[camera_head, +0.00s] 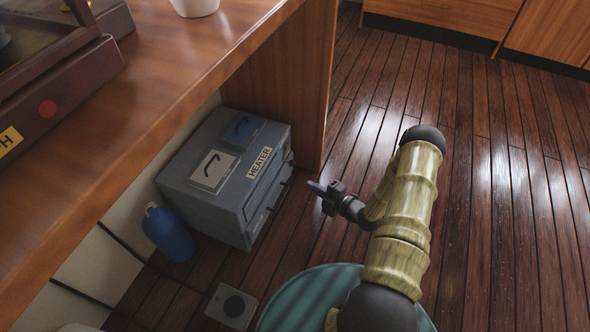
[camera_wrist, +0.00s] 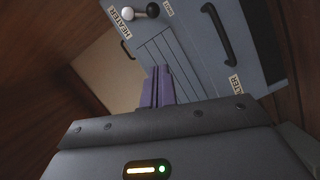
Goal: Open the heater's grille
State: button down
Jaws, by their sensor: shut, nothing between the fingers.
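The heater (camera_head: 235,175) is a grey-blue box with a white HEATER label, standing on the floor under the wooden desk. Its front faces right in the head view, with dark handles along it. In the wrist view its slatted grille (camera_wrist: 168,58) lies beyond my fingertips, and a black bar handle (camera_wrist: 218,36) is on the panel to the right. My gripper (camera_head: 316,187) is shut and empty, in front of the heater's front and apart from it in the head view. Its purple fingers also show in the wrist view (camera_wrist: 158,84).
A wooden desk panel (camera_head: 290,85) stands just behind the heater. A blue bottle (camera_head: 168,234) and a small grey box (camera_head: 231,306) are on the floor nearby. The desk top (camera_head: 150,110) overhangs at left. The plank floor (camera_head: 490,210) to the right is clear.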

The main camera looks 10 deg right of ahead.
jog(key=w+a+f+b, duration=0.2)
jog(key=w+a+b, duration=0.2)
jog(key=w+b, duration=0.4)
jog(key=shift+w, duration=1.15)
jog(key=shift+a+f, duration=0.1)
jog(key=shift+a, duration=0.1)
